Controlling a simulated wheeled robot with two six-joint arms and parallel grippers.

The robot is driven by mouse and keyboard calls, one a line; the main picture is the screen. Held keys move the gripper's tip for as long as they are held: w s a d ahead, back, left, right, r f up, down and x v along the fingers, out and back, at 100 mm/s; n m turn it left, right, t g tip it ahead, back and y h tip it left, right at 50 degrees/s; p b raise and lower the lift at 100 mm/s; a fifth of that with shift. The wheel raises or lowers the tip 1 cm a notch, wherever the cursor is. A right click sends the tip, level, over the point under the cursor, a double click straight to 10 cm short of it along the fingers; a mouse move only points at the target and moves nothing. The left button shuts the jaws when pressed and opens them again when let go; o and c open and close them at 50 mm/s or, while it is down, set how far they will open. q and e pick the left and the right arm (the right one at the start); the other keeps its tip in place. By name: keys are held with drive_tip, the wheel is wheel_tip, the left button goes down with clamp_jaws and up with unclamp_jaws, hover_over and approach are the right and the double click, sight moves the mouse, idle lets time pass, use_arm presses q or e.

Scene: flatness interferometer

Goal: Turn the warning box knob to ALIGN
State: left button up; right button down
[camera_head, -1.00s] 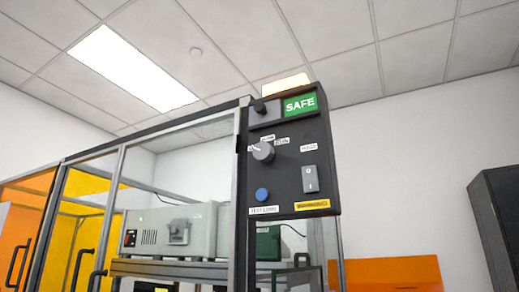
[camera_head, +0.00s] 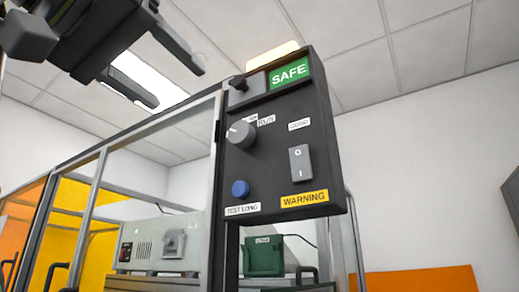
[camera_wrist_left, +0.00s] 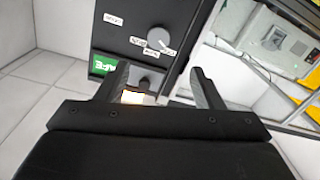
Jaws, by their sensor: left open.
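The black warning box (camera_head: 275,228) is fixed to the corner post of a glazed enclosure. Its round grey knob (camera_head: 239,135) is at upper left, with small labels around it; the pointer's setting is too small to read surely. The knob also shows in the left wrist view (camera_wrist_left: 161,37), beyond the fingertips. A green SAFE sign (camera_head: 289,73) is at the top. My left gripper (camera_head: 176,86) is open and empty, above and left of the knob and apart from it. It also shows in the left wrist view (camera_wrist_left: 160,72). My right gripper is out of view.
The box also has a rocker switch (camera_head: 301,163), a blue button (camera_head: 240,188) and a yellow WARNING label (camera_head: 304,199). A dark stub (camera_head: 238,83) juts out beside the sign. The enclosure frame (camera_head: 130,140) runs left; open room lies right of the box.

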use_arm(q)
drive_tip(key=p, duration=0.5)
approach(238, 132)
drive_tip(key=x, duration=0.8)
drive_tip(key=shift+w+d+r, duration=0.1)
drive_tip(key=shift+w+d, duration=0.05)
drive_tip(key=shift+w, duration=0.1)
drive_tip(key=shift+w+d, duration=0.2)
drive_tip(key=shift+w, duration=0.1)
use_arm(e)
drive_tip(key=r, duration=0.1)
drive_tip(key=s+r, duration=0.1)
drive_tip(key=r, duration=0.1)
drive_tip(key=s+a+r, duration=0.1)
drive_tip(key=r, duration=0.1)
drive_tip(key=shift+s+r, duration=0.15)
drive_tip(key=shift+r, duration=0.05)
use_arm(q)
drive_tip(key=c, duration=1)
